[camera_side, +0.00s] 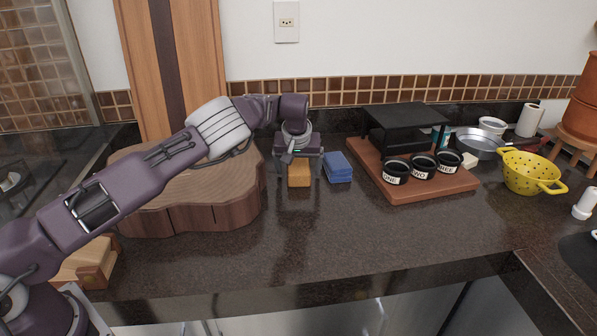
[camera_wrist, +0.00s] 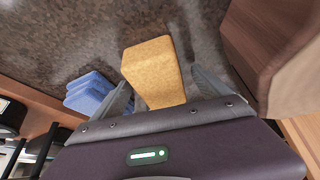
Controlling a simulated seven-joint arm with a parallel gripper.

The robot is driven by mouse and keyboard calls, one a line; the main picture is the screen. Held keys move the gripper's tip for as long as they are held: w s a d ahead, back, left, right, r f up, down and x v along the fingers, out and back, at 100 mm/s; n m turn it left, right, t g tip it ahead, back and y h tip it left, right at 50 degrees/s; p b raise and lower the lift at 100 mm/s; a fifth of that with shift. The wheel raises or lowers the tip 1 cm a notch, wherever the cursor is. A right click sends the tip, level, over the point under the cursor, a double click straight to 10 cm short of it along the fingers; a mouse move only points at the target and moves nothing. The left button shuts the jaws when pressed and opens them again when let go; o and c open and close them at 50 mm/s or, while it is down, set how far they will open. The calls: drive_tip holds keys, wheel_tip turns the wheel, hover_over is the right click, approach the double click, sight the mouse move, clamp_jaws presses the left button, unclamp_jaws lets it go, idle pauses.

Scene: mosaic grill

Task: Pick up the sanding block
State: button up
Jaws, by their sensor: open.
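The sanding block appears to be the yellow-orange block (camera_side: 299,176) on the dark countertop, between the wooden slab and the blue folded cloth. It also shows in the wrist view (camera_wrist: 153,66), upper middle, with its near end hidden behind my gripper body. My gripper (camera_side: 296,170) points down over the block. In the wrist view my gripper (camera_wrist: 160,82) is open, with one finger on each side of the block. Gaps show between the fingers and the block, and it is not gripped. I cannot tell the exact finger height above the counter.
The blue folded cloth (camera_side: 338,168) lies close on the right. A thick wooden slab (camera_side: 232,205) stands close on the left. A wooden board (camera_side: 437,188) with black cups and a black stand is farther right, near a yellow colander (camera_side: 527,174). The front counter is clear.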

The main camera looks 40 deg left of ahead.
sight(298, 164)
drive_tip(key=shift+f, duration=0.1)
drive_tip(key=c, duration=1.5)
wheel_tip(298, 164, up, 10)
drive_tip(key=shift+r, duration=0.25)
